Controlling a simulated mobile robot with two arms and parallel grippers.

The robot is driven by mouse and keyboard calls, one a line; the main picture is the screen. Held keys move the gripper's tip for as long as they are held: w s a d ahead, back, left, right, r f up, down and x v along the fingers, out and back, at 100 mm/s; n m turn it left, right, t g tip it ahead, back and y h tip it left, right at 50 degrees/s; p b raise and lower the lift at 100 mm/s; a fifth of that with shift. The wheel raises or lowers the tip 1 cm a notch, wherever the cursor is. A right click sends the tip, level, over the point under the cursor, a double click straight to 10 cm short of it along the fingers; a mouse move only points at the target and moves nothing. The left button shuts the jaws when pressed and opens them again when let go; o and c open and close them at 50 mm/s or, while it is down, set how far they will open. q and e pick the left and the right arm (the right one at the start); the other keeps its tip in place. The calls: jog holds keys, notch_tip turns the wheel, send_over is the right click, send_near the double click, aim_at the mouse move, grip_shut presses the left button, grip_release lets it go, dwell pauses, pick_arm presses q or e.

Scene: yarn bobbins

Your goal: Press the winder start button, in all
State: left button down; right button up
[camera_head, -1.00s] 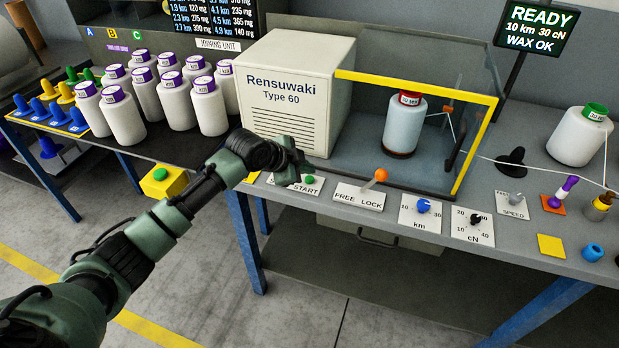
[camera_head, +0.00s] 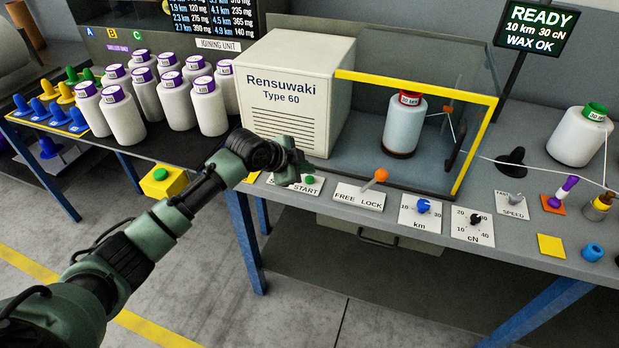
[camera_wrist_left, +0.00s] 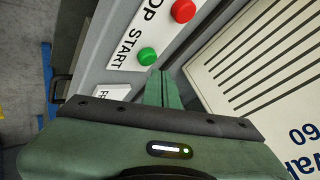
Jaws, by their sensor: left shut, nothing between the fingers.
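The green start button (camera_head: 309,180) sits on a white plate at the bench's front edge, below the Rensuwaki winder (camera_head: 292,95). It also shows in the left wrist view (camera_wrist_left: 147,56), beside the red stop button (camera_wrist_left: 183,10), which my gripper hides in the head view. My left gripper (camera_head: 302,164) is shut and empty. It is over the plate, just behind the green button. In the left wrist view its closed fingertips (camera_wrist_left: 160,78) are close to the green button; I cannot tell whether they touch. The display (camera_head: 534,29) reads READY, 10 km, 30 cN, WAX OK. My right gripper is out of view.
The orange-knobbed free lock lever (camera_head: 379,178) stands right of the start button. A yellow-edged clear guard (camera_head: 420,84) covers a bobbin (camera_head: 403,128). Several purple-topped bobbins (camera_head: 122,120) stand left of the winder. A yellow box with a green button (camera_head: 162,180) is at left.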

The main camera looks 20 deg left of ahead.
pick_arm(q)
jog(key=shift+f, duration=0.15)
jog(key=shift+f, duration=0.3)
